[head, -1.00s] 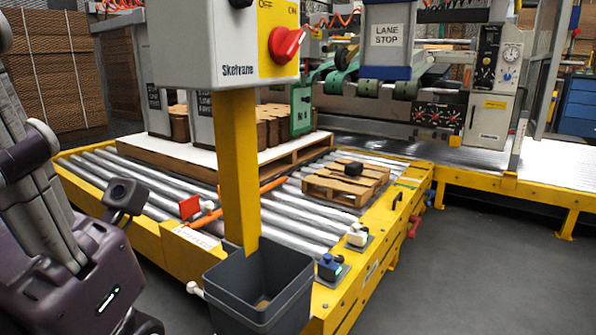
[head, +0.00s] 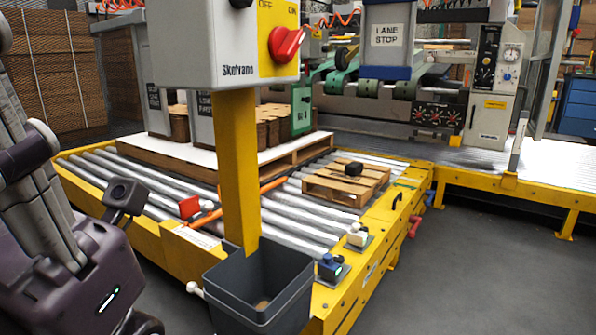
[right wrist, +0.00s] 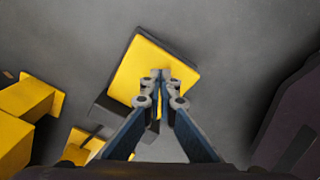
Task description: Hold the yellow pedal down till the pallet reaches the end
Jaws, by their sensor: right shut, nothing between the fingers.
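The yellow pedal (right wrist: 135,80) is a square plate with a dark edge near the floor, seen in the right wrist view. My right gripper (right wrist: 161,76) is shut and empty, and its fingertips overlap the pedal's lower right part. I cannot tell whether they touch it or whether it is pressed down. A small wooden pallet (head: 330,190) with a black block (head: 354,168) on it lies on the rollers (head: 300,222) in the head view. My left gripper is not in view, and the pedal does not show in the head view.
A yellow post (head: 238,165) carries a control box (head: 240,70) with a red knob. A grey bin (head: 285,290) stands at its foot. A larger loaded pallet (head: 285,166) sits behind the post. Grey floor (head: 470,270) is clear at the right.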

